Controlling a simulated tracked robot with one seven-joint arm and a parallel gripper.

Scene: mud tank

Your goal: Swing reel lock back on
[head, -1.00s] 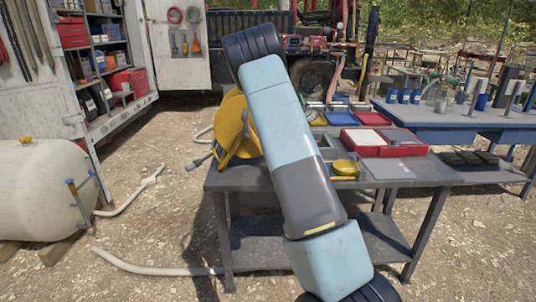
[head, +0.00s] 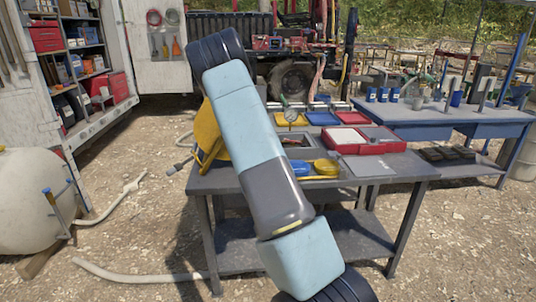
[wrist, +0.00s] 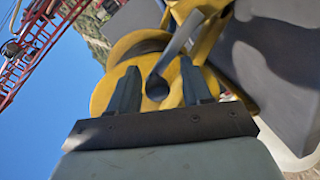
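The yellow reel (head: 207,140) stands at the left end of the grey work table, mostly hidden behind my arm in the head view. In the wrist view the yellow reel (wrist: 140,45) fills the middle, close beyond my gripper. A grey lever (wrist: 176,45) with a rounded end lies across the reel; it looks like the reel lock. My gripper (wrist: 160,66) is open, its two dark fingers apart, with the lever's rounded end showing between them. I cannot tell whether either finger touches it. My gripper is hidden in the head view.
The grey table (head: 395,165) holds a red case (head: 365,142), coloured trays and a gauge (head: 290,112). A blue table (head: 450,125) stands to the right. A white tank (head: 30,200) and a pale hose (head: 130,272) lie left. Open gravel is in front.

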